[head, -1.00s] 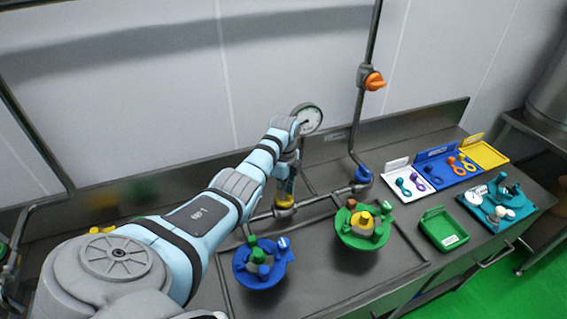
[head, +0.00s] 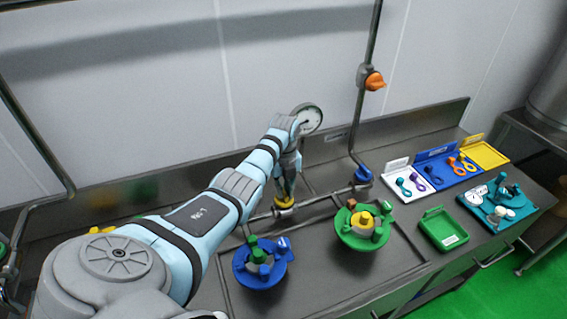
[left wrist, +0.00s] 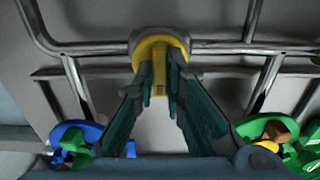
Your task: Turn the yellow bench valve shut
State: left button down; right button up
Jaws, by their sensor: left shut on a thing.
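The yellow bench valve (head: 284,204) sits on the low steel pipe at the back of the bench, below the gauge. In the left wrist view its round yellow hub (left wrist: 159,44) is on the pipe. Its handle points toward the bottom of that picture, roughly across the pipe. My left gripper (head: 286,188) reaches down onto the valve from above. In the left wrist view its two dark teal fingers (left wrist: 163,88) stand on either side of the yellow handle, shut on it. The fingers hide part of the handle. My right gripper is not in view.
A round gauge (head: 307,119) stands just behind my left wrist. A blue valve (head: 362,174) and an orange valve (head: 374,81) are on the pipework to the right. A blue dish (head: 243,273) and a green dish (head: 347,235) hold parts in front. Trays (head: 443,236) lie further right.

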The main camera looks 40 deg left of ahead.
aim_at(285, 192)
pick_arm(q)
jog(key=shift+w+r, duration=0.1)
jog(key=shift+w, duration=0.05)
jog(key=c, duration=1.7)
grip_release()
jog(key=shift+o, duration=0.2)
notch_tip(285, 192, up, 7)
jog(key=shift+r, duration=0.2)
